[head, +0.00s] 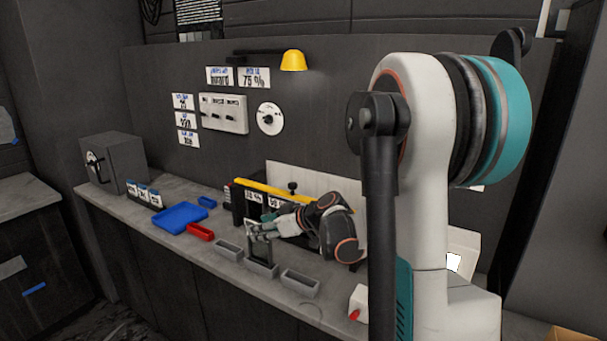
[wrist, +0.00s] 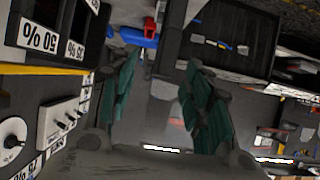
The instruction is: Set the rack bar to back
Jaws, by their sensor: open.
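A yellow bar (head: 278,190) runs along the top of a rack of dark panels with percentage labels (head: 254,197), against the back of the bench. A black knob (head: 292,187) shows beside the bar; I cannot tell if it is joined to it. In the wrist view the yellow bar (wrist: 42,70) lies at the left, beside the labels (wrist: 40,37). My gripper (head: 261,230) is in front of the rack, apart from the bar. Its green-padded fingers (wrist: 163,100) are spread with nothing clearly held between them. My forearm hides the rack's right part.
Grey trays (head: 228,249) line the bench front, and a dark upright piece (head: 259,250) stands at the middle one, just below my gripper. A blue tray (head: 180,217) and a red one (head: 200,232) lie left. A wall panel with switches (head: 223,113) and a dial (head: 270,118) hang above.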

